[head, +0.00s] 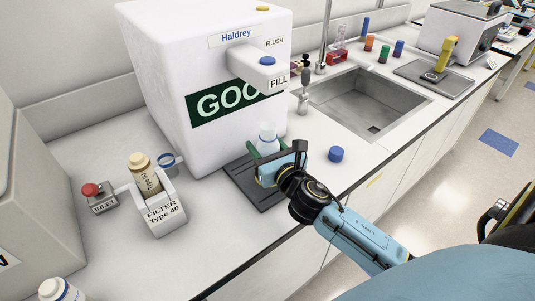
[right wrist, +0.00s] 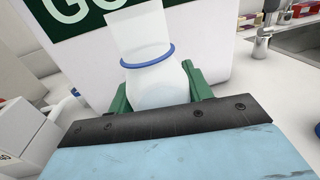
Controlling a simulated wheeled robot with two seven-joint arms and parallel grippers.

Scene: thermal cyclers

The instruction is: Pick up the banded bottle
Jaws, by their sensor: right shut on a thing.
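The banded bottle (head: 267,134) is whitish and translucent. In the right wrist view the bottle (right wrist: 152,82) shows a wide straight neck and a blue band around the base of that neck. My right gripper (head: 265,150) is shut on its body, with a green finger on each side; the gripper (right wrist: 160,95) shows the same in the wrist view. The bottle is at the dark tray (head: 272,199) in front of the white Haldrey dispenser, below its FILL spout. The bottle's lower part is hidden, so I cannot tell whether it touches the tray. My left gripper is not in view.
The Haldrey dispenser (head: 165,70) stands close behind the bottle. A blue cap (head: 336,154) lies on the counter right of my gripper. A filter unit (head: 165,215) and red-knobbed inlet (head: 103,197) stand left. A sink (head: 365,100) is at the back right.

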